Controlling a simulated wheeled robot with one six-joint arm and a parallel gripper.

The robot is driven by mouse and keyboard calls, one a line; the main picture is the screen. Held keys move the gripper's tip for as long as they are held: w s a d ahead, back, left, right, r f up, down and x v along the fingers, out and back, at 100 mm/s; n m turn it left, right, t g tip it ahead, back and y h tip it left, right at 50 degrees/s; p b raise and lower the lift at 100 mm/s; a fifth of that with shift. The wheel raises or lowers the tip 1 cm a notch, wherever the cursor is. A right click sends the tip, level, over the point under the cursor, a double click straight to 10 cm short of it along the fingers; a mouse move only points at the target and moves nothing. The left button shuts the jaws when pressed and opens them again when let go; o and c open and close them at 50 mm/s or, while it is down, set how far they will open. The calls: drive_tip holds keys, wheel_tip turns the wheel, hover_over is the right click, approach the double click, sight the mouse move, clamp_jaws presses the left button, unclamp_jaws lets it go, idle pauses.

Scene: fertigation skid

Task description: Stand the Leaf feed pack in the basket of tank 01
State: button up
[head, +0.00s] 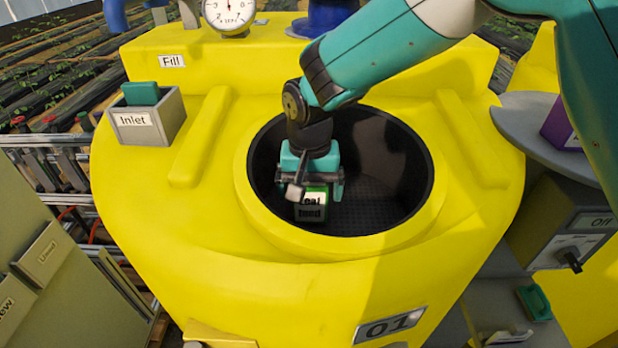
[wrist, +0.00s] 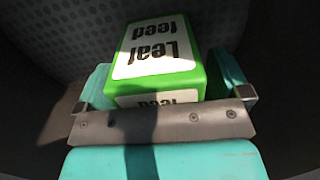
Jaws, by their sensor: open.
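The Leaf feed pack (wrist: 195,55) is a green box with white labels. In the head view the pack (head: 312,205) is inside the round dark opening of the yellow tank marked 01 (head: 140,240). My gripper (head: 312,185) reaches down into that opening. In the wrist view my gripper (wrist: 168,95) is open, with a finger on each side of the pack. The perforated floor of the basket (wrist: 60,40) shows behind the pack. The pack's underside is hidden, so I cannot tell whether it touches the floor.
The tank opening has a raised yellow rim (head: 290,245) around my gripper. A grey Inlet holder (head: 147,118) with a teal block stands at the left. A gauge (head: 229,14) is at the back. A grey round shelf (head: 545,130) with a purple box (head: 562,125) is at the right.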

wheel_tip(320, 180, up, 12)
drive_tip(key=b, duration=0.2)
drive_tip(key=shift+r+b, duration=0.15)
drive_tip(key=shift+b, duration=0.25)
drive_tip(key=s+d+n+y, duration=0.1)
drive_tip(key=s+d+n, duration=0.1)
drive_tip(key=s+d, duration=0.2)
drive_tip(key=s+d+n+y, duration=0.1)
drive_tip(key=s+d+n, duration=0.1)
drive_tip(key=s+d, duration=0.2)
drive_tip(key=s+d+n+y, duration=0.1)
drive_tip(key=s+d, duration=0.4)
drive_tip(key=s, duration=0.3)
drive_tip(key=shift+r+n, duration=0.4)
drive_tip(key=s+f+n+y, duration=0.1)
drive_tip(key=s, duration=0.5)
drive_tip(key=shift+s+d+f+n, duration=0.2)
drive_tip(key=shift+d+f+n, duration=0.15)
drive_tip(key=shift+d+n, duration=0.1)
